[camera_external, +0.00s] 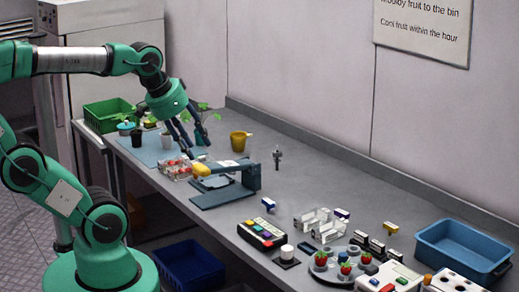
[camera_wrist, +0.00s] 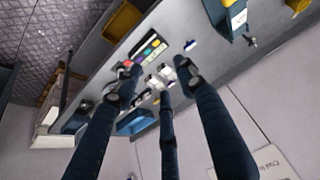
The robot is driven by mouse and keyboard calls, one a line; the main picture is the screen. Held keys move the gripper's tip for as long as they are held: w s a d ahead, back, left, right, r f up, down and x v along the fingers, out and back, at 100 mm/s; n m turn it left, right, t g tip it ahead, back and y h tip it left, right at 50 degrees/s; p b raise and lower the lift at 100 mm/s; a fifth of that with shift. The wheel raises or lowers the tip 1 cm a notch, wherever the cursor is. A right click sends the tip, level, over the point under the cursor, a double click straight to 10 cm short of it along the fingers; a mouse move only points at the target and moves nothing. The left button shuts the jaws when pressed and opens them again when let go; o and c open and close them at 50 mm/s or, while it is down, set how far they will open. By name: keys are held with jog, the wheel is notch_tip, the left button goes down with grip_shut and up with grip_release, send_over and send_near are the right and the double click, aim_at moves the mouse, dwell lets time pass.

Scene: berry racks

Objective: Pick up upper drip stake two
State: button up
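No thing in view can be told for certain as upper drip stake two. A small dark upright piece (camera_external: 277,158) stands on the bench right of the blue stand and may be a stake; a similar small piece (camera_wrist: 252,41) shows at upper right in the wrist view. My gripper (camera_external: 193,142) is above the back left part of the bench, near the cups, its dark fingers pointing down. In the wrist view my gripper (camera_wrist: 158,78) shows three spread fingers with nothing between them. It is open and empty, well left of the dark upright piece.
A blue stand with a yellow top (camera_external: 252,178) and a clear punnet of red berries (camera_external: 173,171) are near my gripper. A button box (camera_external: 262,234) and blue tub (camera_external: 487,260) are nearer.

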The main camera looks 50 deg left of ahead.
jog(key=o, duration=0.3)
